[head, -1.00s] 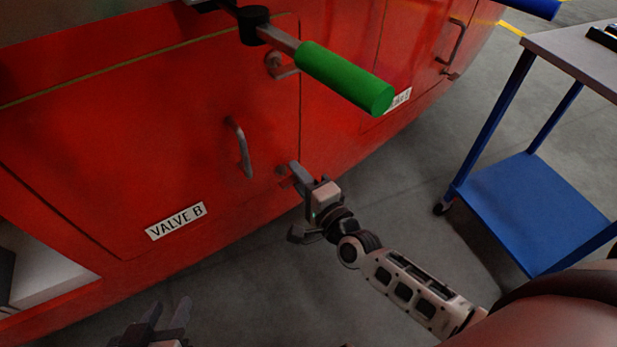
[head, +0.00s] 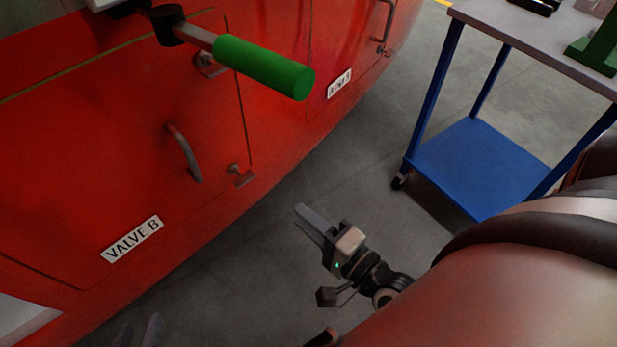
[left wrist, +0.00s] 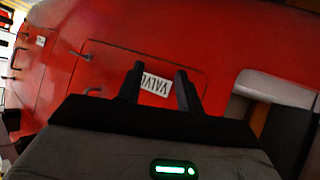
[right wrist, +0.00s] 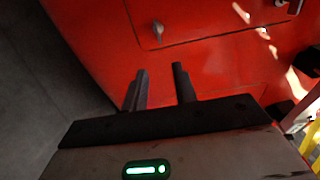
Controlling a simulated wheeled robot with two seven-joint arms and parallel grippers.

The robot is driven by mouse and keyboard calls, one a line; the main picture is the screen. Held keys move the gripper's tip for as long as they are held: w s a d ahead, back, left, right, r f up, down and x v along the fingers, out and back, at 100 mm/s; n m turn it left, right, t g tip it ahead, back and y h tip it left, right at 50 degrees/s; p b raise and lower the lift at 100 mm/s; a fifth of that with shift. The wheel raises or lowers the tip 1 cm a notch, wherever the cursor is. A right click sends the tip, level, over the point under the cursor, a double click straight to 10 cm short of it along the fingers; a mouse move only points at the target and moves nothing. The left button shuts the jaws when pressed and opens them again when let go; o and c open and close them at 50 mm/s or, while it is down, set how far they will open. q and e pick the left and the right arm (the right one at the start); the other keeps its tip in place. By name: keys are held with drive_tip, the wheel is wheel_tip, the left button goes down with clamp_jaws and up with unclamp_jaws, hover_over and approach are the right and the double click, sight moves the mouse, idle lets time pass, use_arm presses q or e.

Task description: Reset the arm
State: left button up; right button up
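My right gripper (head: 312,222) is over the grey floor in the head view, apart from the red train body (head: 80,150). Its two fingers show spread with nothing between them in the right wrist view (right wrist: 162,90), facing a red panel with a small latch. My left gripper (head: 138,332) is only partly in view at the bottom left of the head view. Its fingers are apart and empty in the left wrist view (left wrist: 160,85), with the VALVE B label (head: 132,239) beyond them; this label also shows in the left wrist view (left wrist: 155,84).
A green-handled lever (head: 262,66) sticks out from the train at the upper left. The panel has a grey handle (head: 184,153) and a small latch (head: 240,176). A blue cart (head: 480,160) stands at the right. The floor between train and cart is clear.

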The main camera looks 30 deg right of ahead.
use_arm(q)
drive_tip(key=shift+r, duration=0.15)
